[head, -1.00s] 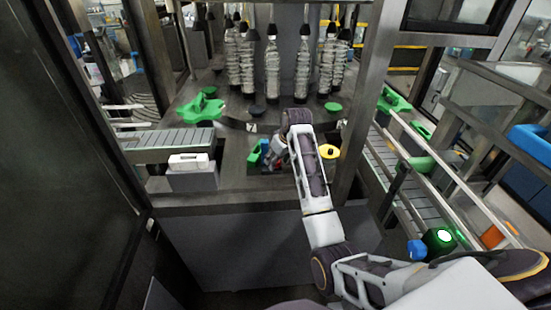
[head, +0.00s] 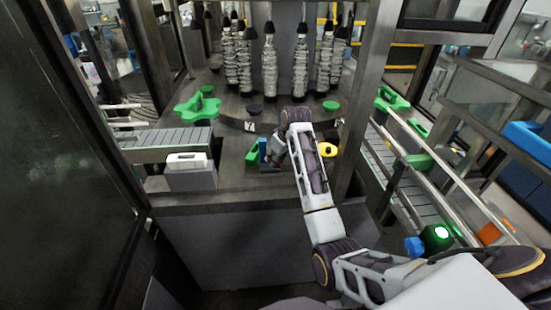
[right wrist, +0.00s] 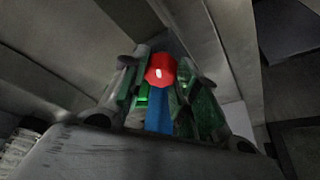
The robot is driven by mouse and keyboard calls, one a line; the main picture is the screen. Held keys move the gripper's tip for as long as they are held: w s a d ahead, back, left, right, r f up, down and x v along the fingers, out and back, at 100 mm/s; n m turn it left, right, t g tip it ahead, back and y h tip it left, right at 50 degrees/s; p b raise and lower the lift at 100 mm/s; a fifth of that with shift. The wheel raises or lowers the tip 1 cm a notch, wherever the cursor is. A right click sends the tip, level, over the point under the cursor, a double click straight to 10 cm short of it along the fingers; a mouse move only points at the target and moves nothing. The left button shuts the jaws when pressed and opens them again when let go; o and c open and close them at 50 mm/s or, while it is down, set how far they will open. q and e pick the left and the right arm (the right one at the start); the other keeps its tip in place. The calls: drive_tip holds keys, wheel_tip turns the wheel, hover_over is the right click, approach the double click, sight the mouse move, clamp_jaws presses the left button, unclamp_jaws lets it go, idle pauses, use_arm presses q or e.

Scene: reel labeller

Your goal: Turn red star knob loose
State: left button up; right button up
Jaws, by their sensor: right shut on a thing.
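The red star knob (right wrist: 160,70) shows in the right wrist view, between the two fingers of my right gripper (right wrist: 162,92). The fingers are shut on it from both sides, and its red front face stays visible. A blue part (right wrist: 158,112) lies just below the knob, between the fingers. In the head view my right gripper (head: 272,152) is down at the machine deck, beside a blue part (head: 262,148) and a green part (head: 252,154). The red knob is hidden there by my gripper and wrist. My left gripper is not in view.
A white box (head: 188,162) is on the left. Metal posts (head: 365,90) and a conveyor (head: 410,190) border the right.

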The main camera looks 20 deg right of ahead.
drive_tip(key=n+y, duration=0.1)
drive_tip(key=n, duration=0.2)
drive_tip(key=shift+d+g, duration=0.15)
drive_tip(key=shift+g, duration=0.15)
drive_tip(key=shift+w+n+g+y, duration=0.1)
drive_tip(key=shift+n+g+y, duration=0.25)
drive_tip(key=shift+n, duration=1.15)
drive_tip(key=o, duration=1)
drive_tip(key=shift+r, duration=0.15)
drive_tip(key=v, duration=1.1)
drive_tip(key=shift+d+r, duration=0.2)
drive_tip(key=shift+r, duration=0.15)
drive_tip(key=shift+a, duration=0.1)
